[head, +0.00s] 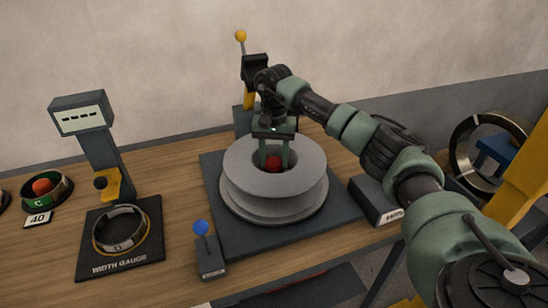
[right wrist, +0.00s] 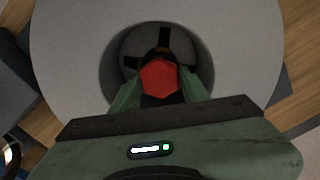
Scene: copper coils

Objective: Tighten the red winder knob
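The red winder knob (head: 274,163) sits in the centre hole of the grey spool (head: 250,183). In the right wrist view the knob (right wrist: 158,78) looks faceted, with dark spokes around it. My right gripper (head: 274,156) points straight down into the hole from above. Its two green fingers (right wrist: 160,88) stand on either side of the knob, very close to it. I cannot tell whether they press on it or leave a small gap. The knob's lower part is hidden. My left gripper is not in view.
The spool stands on a dark base (head: 233,238). A blue-knobbed lever (head: 201,230) is at its front left. The width gauge (head: 120,262) holds a ring farther left, beside a display post (head: 80,115). A yellow-knobbed lever (head: 241,37) rises behind the spool. Bare wood (head: 180,170) lies left of the base.

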